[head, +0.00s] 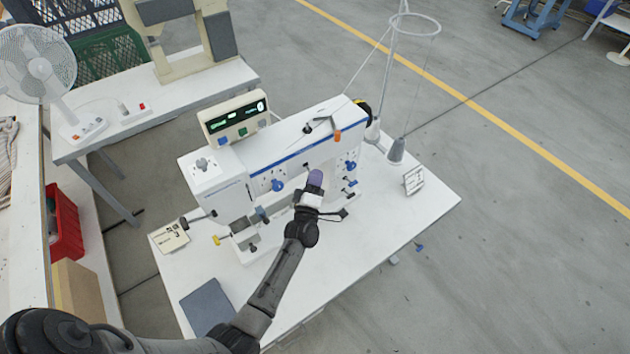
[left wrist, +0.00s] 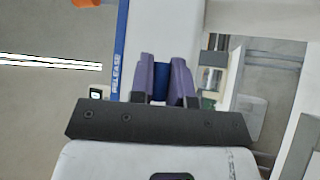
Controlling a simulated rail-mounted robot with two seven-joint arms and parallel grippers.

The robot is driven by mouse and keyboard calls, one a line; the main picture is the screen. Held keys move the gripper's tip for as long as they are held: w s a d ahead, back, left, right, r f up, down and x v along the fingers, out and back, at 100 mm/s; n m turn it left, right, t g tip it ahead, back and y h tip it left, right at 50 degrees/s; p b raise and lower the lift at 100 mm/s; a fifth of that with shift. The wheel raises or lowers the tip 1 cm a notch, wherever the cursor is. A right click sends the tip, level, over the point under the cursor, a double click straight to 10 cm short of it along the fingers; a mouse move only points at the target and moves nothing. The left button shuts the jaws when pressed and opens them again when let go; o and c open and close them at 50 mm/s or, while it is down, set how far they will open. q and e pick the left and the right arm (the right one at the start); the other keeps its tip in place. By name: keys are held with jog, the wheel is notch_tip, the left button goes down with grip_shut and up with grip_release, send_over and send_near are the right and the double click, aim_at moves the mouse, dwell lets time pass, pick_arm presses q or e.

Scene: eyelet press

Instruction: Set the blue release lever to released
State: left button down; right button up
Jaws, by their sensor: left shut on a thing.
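The eyelet press (head: 262,150) is a white machine with a blue stripe, standing on a white table. My left gripper (head: 315,180) is at the front face of its arm, with purple fingertips. In the left wrist view, the fingers (left wrist: 162,80) are closed around the blue release lever (left wrist: 161,84), which shows as a narrow dark blue strip between them. The word RELEASE is printed on the blue stripe (left wrist: 117,70) beside it. In the head view the lever is hidden behind the gripper. My right gripper is in neither view.
Blue knobs (head: 277,185) sit on the press face to the left of my gripper, with several more to the right. An orange-tipped lever (head: 337,136) is on top. A display box (head: 235,118), a small card (head: 413,180) and a thread stand (head: 397,152) are nearby. The table's front right is clear.

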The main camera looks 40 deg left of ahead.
pick_arm(q)
jog(key=shift+f, duration=0.1)
jog(key=c, duration=1.1)
grip_release()
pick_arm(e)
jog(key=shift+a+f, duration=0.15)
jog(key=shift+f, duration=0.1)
pick_arm(q)
jog(key=b+v, duration=0.2)
jog(key=v, duration=1.1)
jog(key=shift+s+f, duration=0.2)
jog(key=shift+s, duration=0.1)
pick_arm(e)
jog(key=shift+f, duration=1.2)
pick_arm(q)
jog(key=shift+d, duration=0.1)
